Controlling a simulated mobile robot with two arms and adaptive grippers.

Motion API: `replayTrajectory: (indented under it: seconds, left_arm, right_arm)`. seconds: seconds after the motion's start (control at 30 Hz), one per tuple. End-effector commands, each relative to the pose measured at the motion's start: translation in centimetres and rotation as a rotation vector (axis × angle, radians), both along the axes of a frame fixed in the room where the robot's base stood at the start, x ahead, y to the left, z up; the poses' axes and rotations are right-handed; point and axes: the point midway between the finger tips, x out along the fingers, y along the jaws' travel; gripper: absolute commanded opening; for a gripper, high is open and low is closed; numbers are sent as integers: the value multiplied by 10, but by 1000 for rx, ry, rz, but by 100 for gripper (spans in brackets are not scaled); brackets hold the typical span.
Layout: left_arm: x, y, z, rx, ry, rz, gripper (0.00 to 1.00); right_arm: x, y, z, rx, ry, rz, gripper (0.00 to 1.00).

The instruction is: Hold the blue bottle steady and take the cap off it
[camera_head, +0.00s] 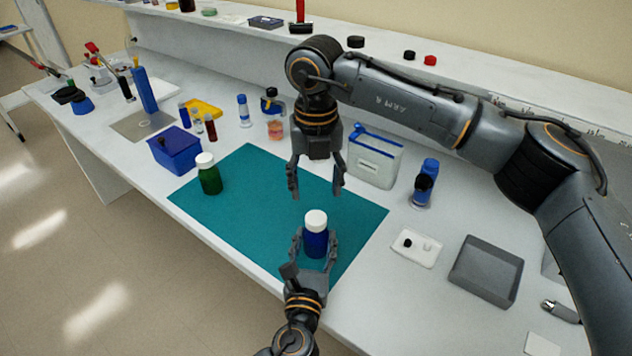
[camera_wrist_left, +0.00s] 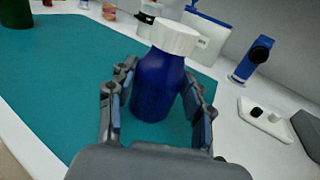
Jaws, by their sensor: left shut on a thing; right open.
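The blue bottle (camera_head: 315,243) stands upright on the teal mat (camera_head: 262,212), near its front right part. Its white cap (camera_head: 316,220) is on its top. My left gripper (camera_head: 315,250) is shut around the bottle's body from the front. In the left wrist view, the blue bottle (camera_wrist_left: 158,88) sits between the two fingers of my left gripper (camera_wrist_left: 157,108), with the white cap (camera_wrist_left: 175,37) above them. My right gripper (camera_head: 316,192) is open and empty, pointing down above the mat, behind and above the bottle. It is not seen in the left wrist view.
A green bottle (camera_head: 209,175) with a white cap stands on the mat's left. A blue box (camera_head: 174,151) is left of the mat. A pale container (camera_head: 375,160) stands behind it. A small white tray (camera_head: 417,248) and a grey tray (camera_head: 486,270) lie to the right.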

Motion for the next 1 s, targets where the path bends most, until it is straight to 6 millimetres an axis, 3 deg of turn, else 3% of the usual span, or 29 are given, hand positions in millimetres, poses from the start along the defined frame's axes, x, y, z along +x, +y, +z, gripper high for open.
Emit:
replayTrajectory:
  seconds: [0.3,0.5,0.77,1.0]
  left_arm:
    - [0,0,0,0,1,0,0]
    - [0,0,0,0,1,0,0]
    - [0,0,-1,0,1,0,0]
    - [0,0,0,0,1,0,0]
  right_arm:
    - [0,0,0,0,1,-709,58]
    - [0,0,0,0,0,-1015,58]
    - [0,0,-9,-2,1,-1143,58]
    - [-1,0,-45,-2,3,-1142,58]
